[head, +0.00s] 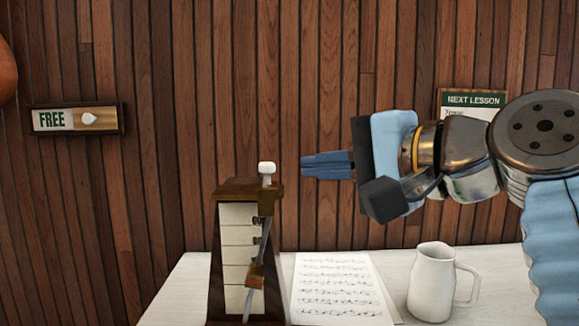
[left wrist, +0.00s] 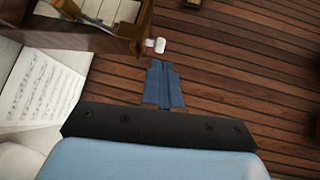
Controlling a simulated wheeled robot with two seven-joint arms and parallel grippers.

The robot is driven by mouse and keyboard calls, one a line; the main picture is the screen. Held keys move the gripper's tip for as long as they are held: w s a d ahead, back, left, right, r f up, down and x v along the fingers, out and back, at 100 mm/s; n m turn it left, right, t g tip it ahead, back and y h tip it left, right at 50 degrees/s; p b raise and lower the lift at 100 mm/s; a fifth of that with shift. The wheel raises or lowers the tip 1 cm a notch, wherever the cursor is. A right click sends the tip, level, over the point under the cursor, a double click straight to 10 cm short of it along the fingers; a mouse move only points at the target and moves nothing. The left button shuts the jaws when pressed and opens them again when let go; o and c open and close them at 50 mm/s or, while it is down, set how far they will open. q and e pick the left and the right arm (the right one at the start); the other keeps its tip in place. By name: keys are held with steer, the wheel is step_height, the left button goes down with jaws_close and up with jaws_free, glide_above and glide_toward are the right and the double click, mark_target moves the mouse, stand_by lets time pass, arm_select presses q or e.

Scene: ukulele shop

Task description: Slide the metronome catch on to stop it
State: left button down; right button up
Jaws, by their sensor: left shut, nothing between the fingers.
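The metronome (head: 216,262) stands upright on the white table, a dark wooden case with a pale scale. Its pendulum rod with a brown weight (head: 255,275) leans at a slant across the front. The catch has a white knob (head: 267,168) at the top right of the case; the knob also shows in the left wrist view (left wrist: 156,45). My left gripper (head: 304,165) is shut and empty, its blue fingers pointing left at about the knob's height. A gap shows between fingertips and knob in the head view. In the left wrist view the fingertips (left wrist: 161,62) appear close to the knob. My right gripper is not in view.
A sheet of music (head: 340,285) lies right of the metronome, and a white jug (head: 431,285) stands farther right. On the plank wall hang a FREE sign with a slider (head: 78,119) and a NEXT LESSON board (head: 472,101), partly hidden by my arm.

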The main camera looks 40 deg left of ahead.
mark_target(273, 168)
arm_select(q)
steer(key=a, duration=0.3)
steer(key=a+f, duration=0.1)
steer(key=a, duration=0.1)
steer(key=shift+w+a, duration=0.25)
steer(key=shift+a, duration=0.05)
steer(key=s+a+b, duration=0.1)
steer(key=s+a, duration=0.2)
steer(key=shift+a+b, duration=0.2)
steer(key=shift+b, duration=0.1)
